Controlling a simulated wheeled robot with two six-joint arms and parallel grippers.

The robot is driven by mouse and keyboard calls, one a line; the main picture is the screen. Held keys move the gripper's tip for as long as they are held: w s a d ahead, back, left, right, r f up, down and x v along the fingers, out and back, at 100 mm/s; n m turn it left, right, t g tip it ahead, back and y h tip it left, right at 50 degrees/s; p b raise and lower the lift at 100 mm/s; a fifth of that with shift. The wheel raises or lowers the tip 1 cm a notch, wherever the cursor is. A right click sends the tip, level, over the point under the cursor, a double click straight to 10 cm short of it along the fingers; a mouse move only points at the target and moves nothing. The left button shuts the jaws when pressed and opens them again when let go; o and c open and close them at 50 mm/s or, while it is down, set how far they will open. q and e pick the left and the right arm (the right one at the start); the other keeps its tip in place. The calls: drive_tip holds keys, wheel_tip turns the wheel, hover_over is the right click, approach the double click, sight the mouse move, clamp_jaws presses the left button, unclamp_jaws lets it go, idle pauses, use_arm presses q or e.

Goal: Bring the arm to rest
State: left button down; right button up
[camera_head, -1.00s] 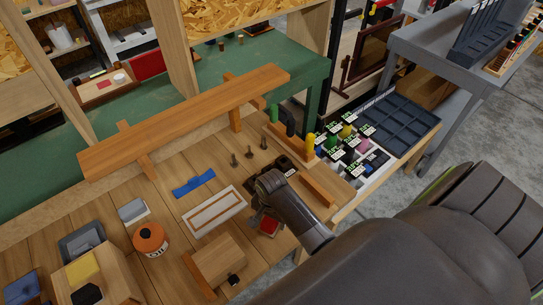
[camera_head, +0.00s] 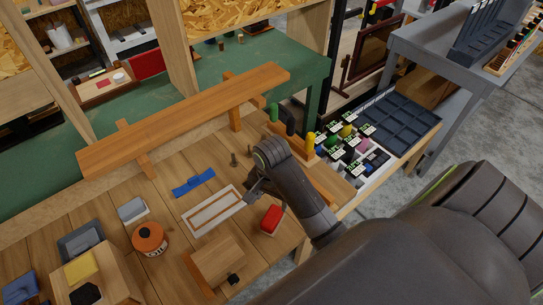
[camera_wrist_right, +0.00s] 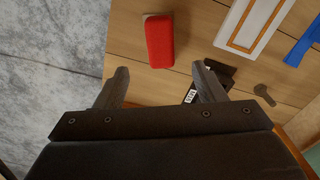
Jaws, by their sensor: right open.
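My right arm reaches in from the right in the head view. Its gripper (camera_head: 254,191) hangs above the plank bench (camera_head: 180,258), near the right end of a white framed tray (camera_head: 212,210). In the right wrist view the gripper (camera_wrist_right: 160,70) has its two fingers wide apart with nothing between them. A red block (camera_head: 271,218) lies on the bench below and beside the gripper. The same red block (camera_wrist_right: 159,42) shows beyond the fingertips in the wrist view, apart from both fingers. My left gripper is not in view.
A blue piece (camera_head: 193,183), an orange tin (camera_head: 150,239) and a wooden block (camera_head: 219,261) lie on the bench. A raised wooden beam (camera_head: 185,118) spans the back.

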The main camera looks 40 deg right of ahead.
idle(0.4)
drive_tip(key=s+d+r+n+t+h, duration=0.1)
drive_tip(key=s+d+n+t, duration=0.15)
drive_tip(key=s+n, duration=0.5)
drive_tip(key=s+d+r+n+t+h, duration=0.1)
drive_tip(key=s+d+n, duration=0.25)
drive_tip(key=s, duration=0.65)
wheel_tip(320, 180, down, 33)
drive_tip(key=n+g+b, duration=0.1)
drive_tip(key=b, duration=0.7)
drive_tip(key=s+f+b, duration=0.3)
drive_tip(key=s+f, duration=0.4)
drive_tip(key=f, duration=0.3)
drive_tip(key=s+f+g+y+b, duration=0.1)
drive_tip(key=s+f+b, duration=0.2)
drive_tip(key=s+f, duration=0.5)
wheel_tip(320, 180, down, 3)
drive_tip(key=shift+s+a+r, duration=0.1)
drive_tip(key=shift+s+a, duration=0.2)
drive_tip(key=shift+a, duration=0.05)
